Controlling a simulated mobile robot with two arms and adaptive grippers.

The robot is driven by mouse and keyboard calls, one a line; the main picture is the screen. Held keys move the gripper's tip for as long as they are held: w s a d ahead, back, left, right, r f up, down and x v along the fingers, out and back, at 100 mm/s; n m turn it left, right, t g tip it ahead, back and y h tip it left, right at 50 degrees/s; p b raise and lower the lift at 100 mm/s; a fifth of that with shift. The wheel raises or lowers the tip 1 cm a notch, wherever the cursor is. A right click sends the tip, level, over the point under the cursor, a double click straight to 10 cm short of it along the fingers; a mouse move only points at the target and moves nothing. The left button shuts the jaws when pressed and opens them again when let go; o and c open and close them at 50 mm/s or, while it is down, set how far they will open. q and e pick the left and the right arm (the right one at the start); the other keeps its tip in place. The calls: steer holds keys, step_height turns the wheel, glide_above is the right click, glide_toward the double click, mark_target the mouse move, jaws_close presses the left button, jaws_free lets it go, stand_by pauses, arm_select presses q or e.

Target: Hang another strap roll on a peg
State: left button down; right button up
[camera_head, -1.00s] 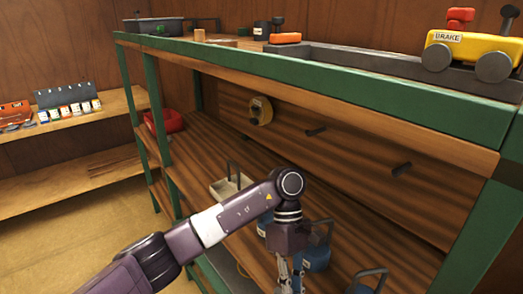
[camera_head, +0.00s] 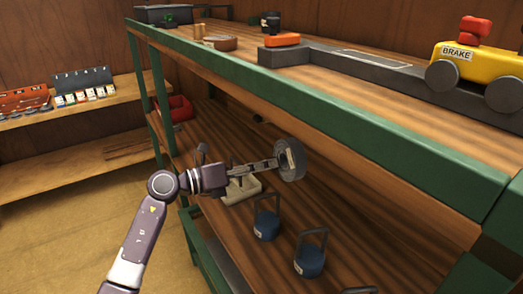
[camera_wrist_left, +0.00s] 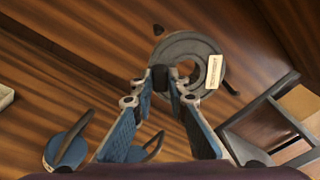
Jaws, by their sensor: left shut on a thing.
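A grey strap roll (camera_head: 292,163) with a pale label is held out in front of the back panel of the middle shelf bay. My left gripper (camera_head: 272,164) is shut on its rim. In the left wrist view the roll (camera_wrist_left: 190,46) is seen as a ring with an open hole, and the fingertips (camera_wrist_left: 172,84) pinch its near edge. One dark peg (camera_wrist_left: 158,30) sticks out left of the roll, and another peg (camera_wrist_left: 232,89) shows just right of its lower rim. The roll is not seen on a peg; its gap to the panel is unclear. My right gripper is out of view.
Blue objects with tall dark handles (camera_head: 266,226) (camera_head: 310,261) stand on the shelf below the roll. A cream tray (camera_head: 242,190) lies behind my gripper. The green upper shelf edge (camera_head: 330,117) runs above the bay. A red bin (camera_head: 178,108) sits at the far end.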

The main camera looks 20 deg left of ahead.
arm_select(q)
steer(key=w+a+n+t+y, duration=0.1)
steer(key=a+t, duration=0.1)
steer(key=a, duration=0.2)
steer(key=b+x, duration=0.3)
steer(key=x, duration=1.2)
steer(key=shift+w+f, duration=0.3)
steer(key=shift+f, duration=0.2)
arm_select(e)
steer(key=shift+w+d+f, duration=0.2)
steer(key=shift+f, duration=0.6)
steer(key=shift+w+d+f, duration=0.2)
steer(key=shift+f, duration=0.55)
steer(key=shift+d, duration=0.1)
